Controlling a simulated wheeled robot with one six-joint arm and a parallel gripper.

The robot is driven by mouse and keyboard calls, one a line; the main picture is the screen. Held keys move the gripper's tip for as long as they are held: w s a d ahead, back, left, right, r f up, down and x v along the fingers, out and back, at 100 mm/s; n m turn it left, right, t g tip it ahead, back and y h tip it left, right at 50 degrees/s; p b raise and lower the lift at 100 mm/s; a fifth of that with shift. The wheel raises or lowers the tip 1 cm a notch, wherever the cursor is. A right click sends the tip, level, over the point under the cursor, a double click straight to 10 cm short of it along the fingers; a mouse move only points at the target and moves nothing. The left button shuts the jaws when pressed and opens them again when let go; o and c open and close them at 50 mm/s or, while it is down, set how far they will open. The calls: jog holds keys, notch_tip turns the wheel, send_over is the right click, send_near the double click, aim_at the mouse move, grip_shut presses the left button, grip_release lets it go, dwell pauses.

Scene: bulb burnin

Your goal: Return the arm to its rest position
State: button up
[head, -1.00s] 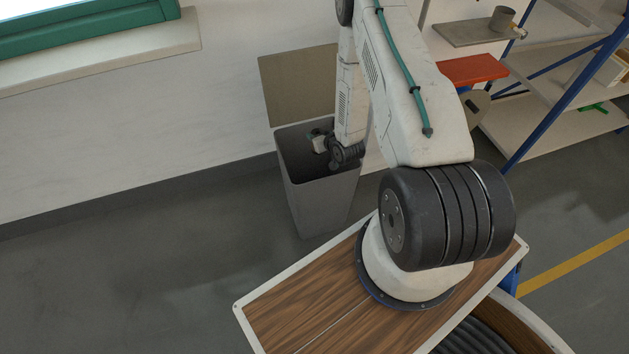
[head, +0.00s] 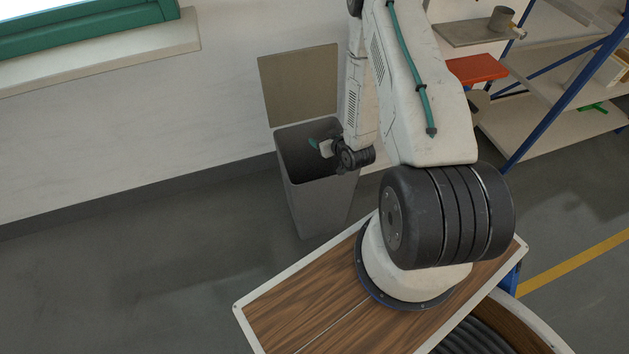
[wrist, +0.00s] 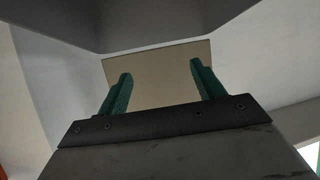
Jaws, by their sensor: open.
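My gripper shows in the wrist view (wrist: 160,85) with its two green fingers spread apart and nothing between them. In the head view my gripper (head: 314,144) is small, at the mouth of the grey open-topped bin (head: 322,205), with a green finger showing against the bin's dark inside. My arm reaches from its base on the wooden top to the bin. The bin's contents are hidden in the head view.
A beige panel (head: 300,86) stands against the wall behind the bin. A shelf rack (head: 555,120) with blue posts stands at the right, with a metal cup (head: 502,18) and a red-orange surface (head: 478,69) near it. Floor left of the bin is clear.

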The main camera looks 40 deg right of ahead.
jog(key=shift+v, duration=1.3)
